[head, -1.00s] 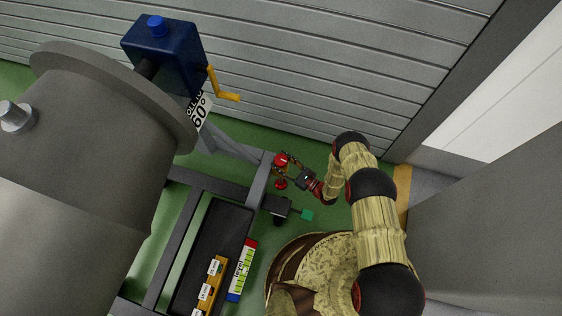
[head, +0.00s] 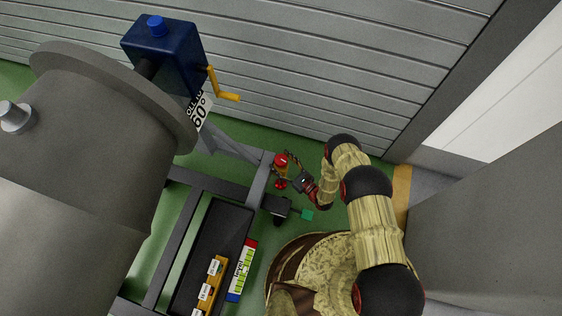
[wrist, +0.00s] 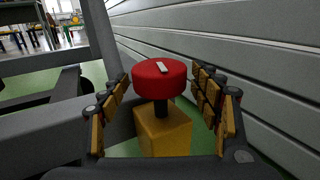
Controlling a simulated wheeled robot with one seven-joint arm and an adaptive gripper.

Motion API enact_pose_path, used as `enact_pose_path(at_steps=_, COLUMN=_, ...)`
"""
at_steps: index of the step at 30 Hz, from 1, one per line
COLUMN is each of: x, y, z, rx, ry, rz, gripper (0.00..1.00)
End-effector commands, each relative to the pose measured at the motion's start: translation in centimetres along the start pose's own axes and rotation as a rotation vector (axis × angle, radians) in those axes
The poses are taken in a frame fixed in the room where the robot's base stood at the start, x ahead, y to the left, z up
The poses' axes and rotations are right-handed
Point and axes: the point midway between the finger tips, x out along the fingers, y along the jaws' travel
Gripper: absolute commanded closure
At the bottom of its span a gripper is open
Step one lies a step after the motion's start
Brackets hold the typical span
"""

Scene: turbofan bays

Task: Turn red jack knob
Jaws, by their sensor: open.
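The red jack knob (wrist: 160,76) is a round red disc with a small white mark on top. It sits on a dark stem above a yellow block (wrist: 163,131) in the wrist view. In the head view the knob (head: 281,160) is small, at the corner of the grey frame. My gripper (wrist: 165,96) is open, with one finger on the left of the knob and the other on its right. I cannot tell whether either finger touches it. In the head view my gripper (head: 286,168) is just right of the knob.
The grey frame (head: 258,183) is left of my gripper, and a dark box with a green tab (head: 307,215) is below it. A slatted wall (head: 330,70) runs behind. A blue box (head: 165,55) with a yellow crank (head: 224,92) stands at upper left.

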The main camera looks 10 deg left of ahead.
Motion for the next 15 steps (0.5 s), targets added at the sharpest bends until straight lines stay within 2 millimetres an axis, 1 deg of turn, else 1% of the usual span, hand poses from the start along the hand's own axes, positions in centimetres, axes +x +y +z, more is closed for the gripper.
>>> enact_pose_path(at_steps=7, x=0.0, y=0.0, z=0.0, rx=0.000, ry=0.000, rz=0.000, gripper=0.36)
enact_pose_path(at_steps=10, x=-0.4, y=-0.1, z=0.0, rx=0.001, ry=0.000, rz=-0.001, gripper=0.36)
enact_pose_path(at_steps=13, x=-1.5, y=-0.1, z=0.0, rx=0.000, ry=0.001, rz=-0.002, gripper=0.36)
enact_pose_path(at_steps=15, x=-2.7, y=-0.1, z=0.0, rx=0.002, ry=0.001, rz=-0.003, gripper=0.36)
